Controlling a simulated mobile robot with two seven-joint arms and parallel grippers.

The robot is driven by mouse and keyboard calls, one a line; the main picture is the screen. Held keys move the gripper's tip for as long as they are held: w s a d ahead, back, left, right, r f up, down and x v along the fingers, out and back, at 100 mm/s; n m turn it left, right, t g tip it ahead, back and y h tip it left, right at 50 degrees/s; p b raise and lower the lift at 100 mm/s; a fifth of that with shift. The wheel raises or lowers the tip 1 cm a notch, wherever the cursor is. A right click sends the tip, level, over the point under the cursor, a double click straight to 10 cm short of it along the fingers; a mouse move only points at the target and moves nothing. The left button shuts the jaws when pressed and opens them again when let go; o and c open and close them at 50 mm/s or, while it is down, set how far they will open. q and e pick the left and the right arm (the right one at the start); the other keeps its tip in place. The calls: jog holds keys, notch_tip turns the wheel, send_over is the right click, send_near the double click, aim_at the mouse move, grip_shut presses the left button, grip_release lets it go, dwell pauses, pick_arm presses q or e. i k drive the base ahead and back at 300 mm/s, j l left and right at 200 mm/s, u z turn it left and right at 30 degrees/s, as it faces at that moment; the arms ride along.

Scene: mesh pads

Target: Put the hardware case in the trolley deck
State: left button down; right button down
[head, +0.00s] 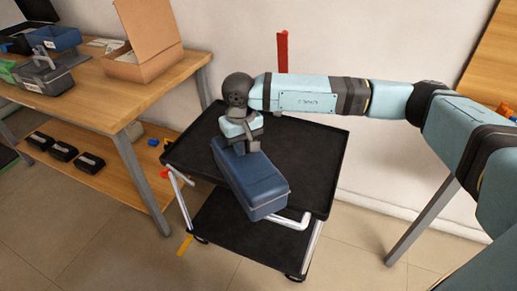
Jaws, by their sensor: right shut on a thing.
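The hardware case is a blue oblong box (254,181) over the black trolley deck (305,160). My right gripper (240,145) comes in from the right and is shut on the case at its far end, seen from above. The case's near end reaches past the deck's front edge in the picture. I cannot tell whether the case touches the deck or hangs just above it. The fingertips are largely hidden by the wrist and the case. My left gripper is not in view.
A wooden workbench (95,88) at the left holds bins, a grey toolbox (50,72) and an open cardboard box (143,48). The trolley's lower shelf (240,232) looks empty. The deck's right part is clear. A red post (282,52) stands behind the trolley by the wall.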

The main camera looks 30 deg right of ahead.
aim_at(270, 151)
jog(key=l+u, duration=0.15)
jog(key=l, duration=0.15)
jog(key=k+l+u, duration=0.15)
jog(key=l+u, duration=0.35)
jog(key=l, duration=0.9)
